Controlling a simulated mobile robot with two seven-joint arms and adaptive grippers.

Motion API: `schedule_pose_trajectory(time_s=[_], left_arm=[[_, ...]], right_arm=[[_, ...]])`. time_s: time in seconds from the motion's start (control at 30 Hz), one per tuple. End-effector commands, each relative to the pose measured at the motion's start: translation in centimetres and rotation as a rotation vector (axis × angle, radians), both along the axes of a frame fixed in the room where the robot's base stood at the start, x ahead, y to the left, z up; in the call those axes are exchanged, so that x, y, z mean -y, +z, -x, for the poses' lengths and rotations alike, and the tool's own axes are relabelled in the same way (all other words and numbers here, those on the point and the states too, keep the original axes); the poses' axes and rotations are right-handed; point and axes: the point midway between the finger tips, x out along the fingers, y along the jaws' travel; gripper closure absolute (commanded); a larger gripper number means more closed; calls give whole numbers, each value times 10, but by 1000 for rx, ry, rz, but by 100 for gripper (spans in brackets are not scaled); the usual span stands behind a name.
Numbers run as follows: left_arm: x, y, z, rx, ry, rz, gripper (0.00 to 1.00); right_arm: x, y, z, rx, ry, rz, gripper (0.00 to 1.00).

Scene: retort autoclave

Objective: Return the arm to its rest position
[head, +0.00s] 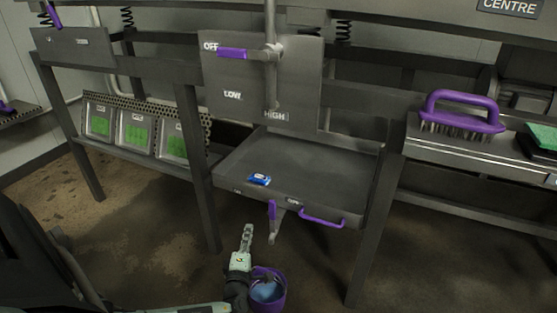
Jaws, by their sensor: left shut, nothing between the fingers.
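My left gripper (247,238) is in the lower middle of the head view, its fingers pointing up and closed together with nothing between them. It is in front of and below the grey tray (310,165) and apart from it. My left arm comes in along the bottom edge from the left. My right gripper does not show.
A blue packet (260,179) lies on the tray. A purple handle (322,219) and a purple lever (272,210) are on its front. A purple bucket (278,297) stands beside my left wrist. A purple brush (462,112) lies on the right bench. The floor at lower right is clear.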

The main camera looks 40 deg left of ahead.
Motion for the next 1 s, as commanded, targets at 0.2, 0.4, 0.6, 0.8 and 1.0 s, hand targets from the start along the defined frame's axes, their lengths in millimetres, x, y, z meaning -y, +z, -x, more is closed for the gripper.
schedule_pose_trajectory(time_s=[0.2, 0.4, 0.6, 0.8, 1.0], left_arm=[[0, 0, 0, 3, 2, 8, 100], [8, -21, 25, 162, 139, 419, 100], [41, -73, 92, 665, 602, 1319, 100], [108, -109, 158, 1387, 1273, 1974, 100], [173, -108, 194, -1636, -1492, -1606, 100]], right_arm=[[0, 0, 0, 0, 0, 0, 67], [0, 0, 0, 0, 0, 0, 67], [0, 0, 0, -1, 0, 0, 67], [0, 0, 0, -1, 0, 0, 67], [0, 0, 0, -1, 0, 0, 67]])
